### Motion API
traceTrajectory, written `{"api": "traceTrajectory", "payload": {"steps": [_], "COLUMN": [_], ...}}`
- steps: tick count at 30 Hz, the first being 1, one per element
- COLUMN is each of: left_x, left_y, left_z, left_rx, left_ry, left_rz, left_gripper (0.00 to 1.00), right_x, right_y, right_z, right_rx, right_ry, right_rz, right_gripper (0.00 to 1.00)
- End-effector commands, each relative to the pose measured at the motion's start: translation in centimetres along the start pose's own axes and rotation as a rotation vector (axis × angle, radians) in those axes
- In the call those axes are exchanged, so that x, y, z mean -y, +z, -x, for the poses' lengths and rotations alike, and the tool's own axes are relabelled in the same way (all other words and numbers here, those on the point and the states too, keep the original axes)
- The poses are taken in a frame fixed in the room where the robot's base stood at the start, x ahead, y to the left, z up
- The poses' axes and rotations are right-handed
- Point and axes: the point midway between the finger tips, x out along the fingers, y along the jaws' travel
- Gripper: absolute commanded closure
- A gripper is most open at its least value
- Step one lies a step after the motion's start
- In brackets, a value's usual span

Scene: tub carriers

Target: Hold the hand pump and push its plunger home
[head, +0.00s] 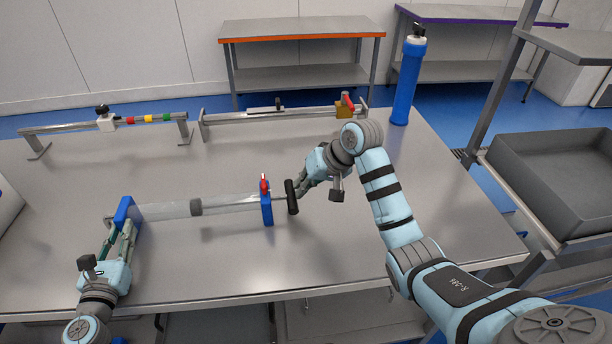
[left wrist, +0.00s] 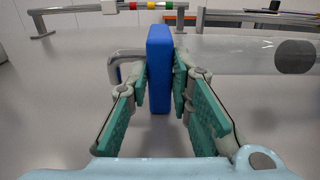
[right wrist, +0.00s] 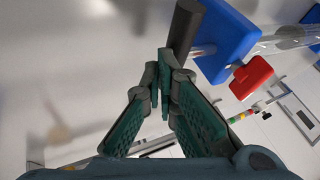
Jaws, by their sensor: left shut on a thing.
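The hand pump is a clear tube (head: 165,209) lying along the table between two blue end plates, with a dark grey piston (head: 196,207) about mid-tube. My left gripper (head: 121,226) is shut on the left blue end plate (left wrist: 160,65). A short rod leads out of the right blue end plate (head: 267,209) to a black bar handle (head: 291,197). A red part (head: 264,183) sits on that plate. My right gripper (head: 302,186) is just right of the handle. In the right wrist view its fingertips are together, with the handle (right wrist: 184,30) beside them and nothing clearly between them.
Two metal rails stand at the table's back; one carries coloured bands (head: 148,118), the other a brass block with a red lever (head: 345,109). A blue cylinder (head: 406,85) stands at the back right corner. A grey tub (head: 555,195) is off the right edge. The table's front middle is clear.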

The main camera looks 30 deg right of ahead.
Motion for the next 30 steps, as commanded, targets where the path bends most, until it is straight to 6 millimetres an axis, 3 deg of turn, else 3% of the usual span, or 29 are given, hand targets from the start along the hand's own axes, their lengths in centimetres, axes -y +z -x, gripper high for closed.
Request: {"api": "traceTrajectory", "payload": {"steps": [5,11,18,21,30], "left_x": [0.1,0.1,0.1,0.1,0.0], "left_y": [-0.1,-0.1,-0.1,-0.1,-0.1], "left_z": [0.0,0.0,0.0,0.0,0.0], "left_rx": [-0.001,-0.001,-0.001,-0.001,-0.001], "left_ry": [-0.003,-0.002,-0.002,-0.001,-0.001], "left_rz": [0.002,0.002,0.002,0.001,0.001], "left_gripper": [1.00,1.00,1.00,1.00,1.00], "right_x": [-0.2,-3.6,-3.3,-3.2,-3.1], "right_y": [0.0,-0.4,-0.4,-0.4,-0.3], "right_z": [0.2,2.5,9.7,11.4,12.3], "right_rx": [-0.001,-0.002,-0.004,-0.002,0.000], "right_ry": [0.000,0.007,0.004,0.002,0.000], "right_rz": [0.000,0.000,0.004,0.003,0.001], "right_gripper": [1.00,1.00,1.00,1.00,1.00]}}
